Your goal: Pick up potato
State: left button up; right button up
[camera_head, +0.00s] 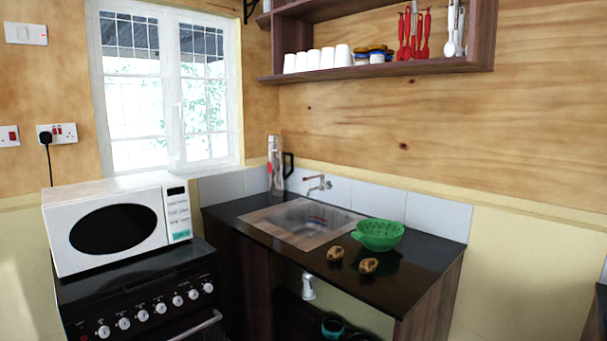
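Two brown potatoes lie on the black countertop (410,265), right of the sink. One potato (335,253) is close to the sink's right edge. The other potato (369,265) lies a little to the right and nearer the counter's front edge. The two are apart, and nothing covers them. Neither of my grippers shows in the head view.
A green colander (379,235) stands just behind the potatoes. The metal sink (301,222) with a tap (319,184) is to their left. A white microwave (119,222) sits on the black stove (140,297) at left. The counter's right end is clear.

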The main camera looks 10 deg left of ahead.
aim_at(367, 267)
jog(key=i+u, duration=0.15)
jog(key=i, duration=0.55)
jog(key=i+l+u, duration=0.15)
jog(key=i, duration=0.5)
jog(key=i+j, duration=0.2)
jog(key=j, duration=0.15)
jog(key=i+j, duration=0.15)
jog(key=j, duration=0.2)
jog(key=i+j, duration=0.2)
jog(key=j, duration=0.2)
jog(key=i+j, duration=0.15)
jog(key=j, duration=0.2)
jog(key=i+j+z, duration=0.1)
jog(key=z, duration=0.2)
jog(key=j+z, duration=0.1)
jog(key=z, duration=2.75)
